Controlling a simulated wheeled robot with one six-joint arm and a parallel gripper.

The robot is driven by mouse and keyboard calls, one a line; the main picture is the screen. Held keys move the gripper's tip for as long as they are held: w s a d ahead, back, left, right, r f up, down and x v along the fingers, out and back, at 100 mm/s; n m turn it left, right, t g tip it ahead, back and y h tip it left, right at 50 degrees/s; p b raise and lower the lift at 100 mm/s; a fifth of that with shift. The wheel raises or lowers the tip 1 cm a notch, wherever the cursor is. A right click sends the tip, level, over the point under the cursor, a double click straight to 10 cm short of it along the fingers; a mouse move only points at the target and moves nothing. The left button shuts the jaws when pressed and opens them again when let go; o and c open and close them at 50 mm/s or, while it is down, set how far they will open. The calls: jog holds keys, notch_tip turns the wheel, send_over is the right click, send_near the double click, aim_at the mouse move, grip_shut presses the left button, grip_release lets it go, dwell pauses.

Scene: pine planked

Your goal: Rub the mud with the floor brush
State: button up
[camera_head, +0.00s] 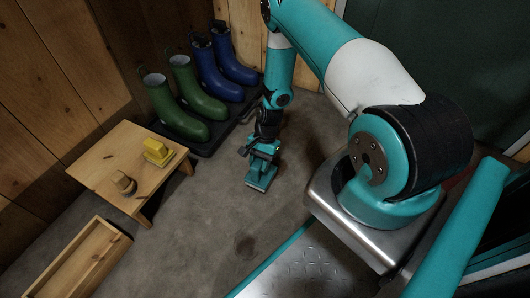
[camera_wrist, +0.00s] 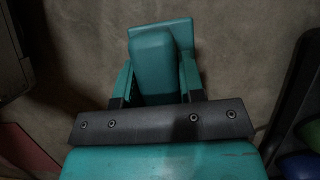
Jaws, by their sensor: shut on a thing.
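My gripper (camera_head: 261,153) points down over the concrete floor in the middle of the head view. It is shut on a teal floor brush (camera_head: 261,177). In the wrist view the brush (camera_wrist: 154,62) sits between the two teal fingers, its wider base beyond them. I cannot tell whether the brush touches the floor. A dark patch that looks like the mud (camera_head: 247,247) lies on the floor, nearer the bottom of the head view. The brush is well apart from it.
An open wooden crate (camera_head: 84,262) lies at lower left. Green and blue boots (camera_head: 196,90) stand on a black tray behind. Floor between brush and patch is clear.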

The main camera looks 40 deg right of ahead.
jog(key=shift+r+p, duration=1.8)
jog(key=shift+r, duration=0.5)
